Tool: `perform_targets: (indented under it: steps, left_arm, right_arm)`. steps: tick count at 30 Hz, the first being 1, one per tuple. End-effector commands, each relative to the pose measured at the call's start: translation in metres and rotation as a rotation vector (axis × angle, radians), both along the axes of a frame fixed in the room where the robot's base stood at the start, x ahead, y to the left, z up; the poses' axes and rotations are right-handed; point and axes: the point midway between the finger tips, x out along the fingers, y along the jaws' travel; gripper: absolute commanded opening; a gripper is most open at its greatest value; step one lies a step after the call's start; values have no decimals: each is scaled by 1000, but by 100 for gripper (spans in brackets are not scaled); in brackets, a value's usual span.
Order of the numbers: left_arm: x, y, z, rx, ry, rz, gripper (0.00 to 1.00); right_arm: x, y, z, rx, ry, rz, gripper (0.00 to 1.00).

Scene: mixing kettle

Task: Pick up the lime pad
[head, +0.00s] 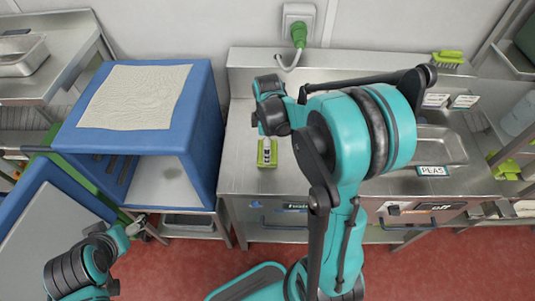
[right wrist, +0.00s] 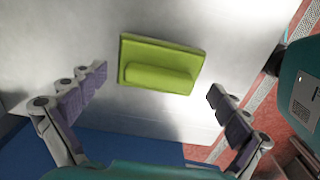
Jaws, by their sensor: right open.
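The lime pad (head: 267,160) lies flat on the steel counter left of my right arm. In the right wrist view the lime pad (right wrist: 165,50) is a rectangle with a raised rounded grip along one side. My right gripper (right wrist: 158,84) is open, its fingers spread to either side of the pad's near edge, with nothing between them. In the head view my right arm partly covers the counter, and the gripper over the pad is seen only in small part. My left gripper (head: 136,226) is low at the left, away from the pad; its jaws are too small to read.
A blue open-fronted box (head: 212,130) with a pale sheet (head: 135,97) on top stands left of the counter (head: 240,183). A green plug (head: 299,34) is on the wall. A green-and-dark brush (head: 448,58) and a PEAS label (head: 432,171) are at the right.

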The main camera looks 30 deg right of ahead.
Motion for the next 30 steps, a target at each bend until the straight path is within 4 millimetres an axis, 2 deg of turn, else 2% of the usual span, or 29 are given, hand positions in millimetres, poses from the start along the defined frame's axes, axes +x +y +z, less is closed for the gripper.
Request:
perform_targets:
  steps: [1, 3, 9, 10, 15, 22, 23, 30]
  left_arm:
    - [0, 0, -6, 0, 0, 0, 80]
    - [0, 0, -8, 0, 0, 0, 80]
    - [0, 0, -6, 0, 0, 0, 80]
    - [0, 0, -6, 0, 0, 0, 80]
    - [0, 0, -6, 0, 0, 0, 80]
    - [0, 0, -7, 0, 0, 0, 80]
    - [0, 0, -7, 0, 0, 0, 80]
    - [0, 0, -6, 0, 0, 0, 80]
  right_arm:
    - [1, 0, -11, -1, -1, 0, 100]
    - [0, 0, -17, -2, -1, -1, 100]
    - [0, 0, -16, -2, -1, -1, 100]
    - [0, 0, -16, -2, -1, -1, 97]
    - [0, 0, -16, -2, -1, -1, 52]
    - [0, 0, -17, -1, 1, -1, 50]
    - [0, 0, -17, -1, 1, -1, 45]
    - [-1, 1, -15, 0, 1, -1, 45]
